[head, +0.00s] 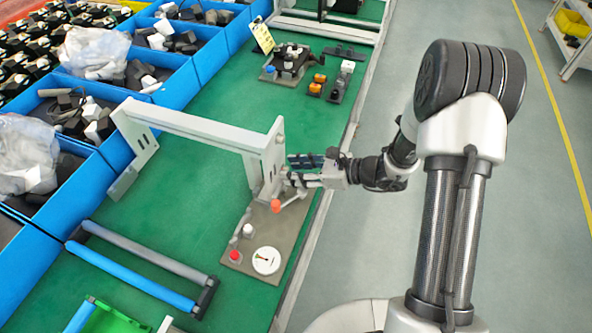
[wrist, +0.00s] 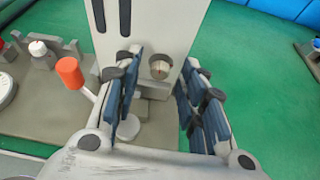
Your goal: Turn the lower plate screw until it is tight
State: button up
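The lower plate screw (wrist: 159,67) shows in the wrist view as a round, slotted metal head on the pale upright plate (wrist: 165,25). My gripper (wrist: 157,95) is open, with its blue-padded fingers to the left and right of the screw head. There is a gap on both sides, and neither pad appears to touch it. In the head view my gripper (head: 303,172) is at the right side of the upright plate (head: 266,158), which ends a white frame. The screw cannot be made out there.
A lever with an orange knob (head: 276,205) stands close to my gripper; the knob also shows in the wrist view (wrist: 69,72). The grey base (head: 238,262) carries a red button and a white dial (head: 266,260).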

jog(key=shift+c, duration=0.5)
grip_shut()
